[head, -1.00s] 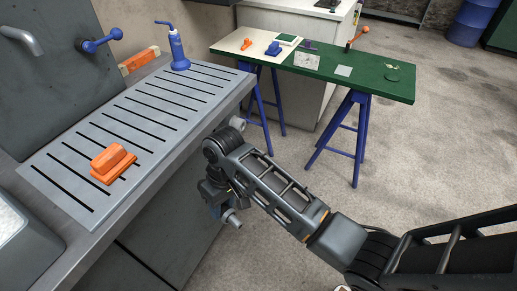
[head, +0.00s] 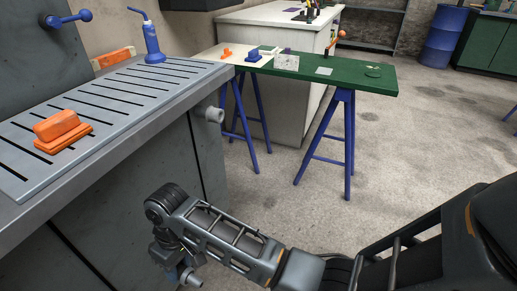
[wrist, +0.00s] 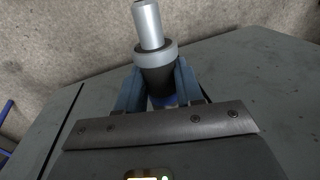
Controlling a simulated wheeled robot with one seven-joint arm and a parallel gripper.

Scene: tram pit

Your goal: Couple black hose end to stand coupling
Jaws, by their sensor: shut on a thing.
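My gripper (wrist: 158,90) is shut on the black hose end (wrist: 157,78). The hose end has a dark body, a light grey collar and a bare metal tip pointing away from the gripper. In the head view, the metal tip (head: 191,278) shows low down, below the slotted bench and in front of its grey side. A short grey round fitting (head: 213,114), which looks like the stand coupling, sticks out from the bench's side near its far corner. The hose end is well apart from it. The rest of the hose is hidden.
The slotted bench (head: 95,116) holds an orange block (head: 62,128) and a blue bottle (head: 152,45). A green-topped table (head: 350,78) on blue trestles (head: 348,145) stands behind. The floor (head: 290,190) between bench and table is clear.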

